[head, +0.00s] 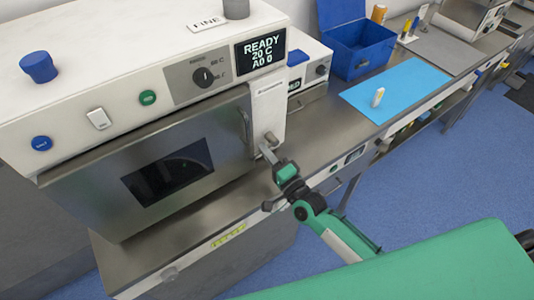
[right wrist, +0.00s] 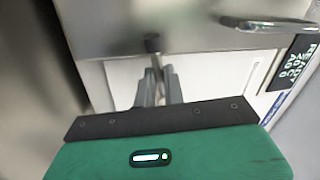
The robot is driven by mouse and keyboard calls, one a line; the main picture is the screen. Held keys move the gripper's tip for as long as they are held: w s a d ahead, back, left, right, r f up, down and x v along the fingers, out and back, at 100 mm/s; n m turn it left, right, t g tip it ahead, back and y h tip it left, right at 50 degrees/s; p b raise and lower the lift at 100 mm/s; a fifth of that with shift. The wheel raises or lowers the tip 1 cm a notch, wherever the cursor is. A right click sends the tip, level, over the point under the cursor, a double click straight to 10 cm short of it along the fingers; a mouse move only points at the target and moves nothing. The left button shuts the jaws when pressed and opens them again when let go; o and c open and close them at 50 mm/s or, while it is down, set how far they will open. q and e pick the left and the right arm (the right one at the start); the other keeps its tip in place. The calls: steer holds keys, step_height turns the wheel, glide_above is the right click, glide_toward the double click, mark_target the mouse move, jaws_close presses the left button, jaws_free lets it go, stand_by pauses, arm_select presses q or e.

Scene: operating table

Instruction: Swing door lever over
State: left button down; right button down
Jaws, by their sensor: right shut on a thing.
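The steel oven door (head: 105,190) has a dark window and a curved vertical handle (head: 244,128) near its right edge. The door lever (head: 270,138) is a short metal bar with a dark knob, on the white panel right of the door. In the right wrist view the lever's knob (right wrist: 152,44) stands out past the fingertips. My right gripper (head: 268,153) is shut on the lever; in the right wrist view its two fingers (right wrist: 158,78) close around the bar. The fingers partly hide the lever. My left gripper is not in view.
A steel counter (head: 310,125) runs right, with a blue mat (head: 400,85), a small bottle (head: 378,97) and an open blue box (head: 357,48). Blue floor (head: 430,180) is clear in front.

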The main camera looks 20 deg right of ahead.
steer(key=shift+r, duration=0.1)
stand_by(0.4)
steer(key=c, duration=1.5)
jaws_free()
steer(key=b+v, duration=0.4)
steer(key=v, duration=1)
steer(key=shift+b, duration=0.4)
steer(key=shift+w, duration=0.1)
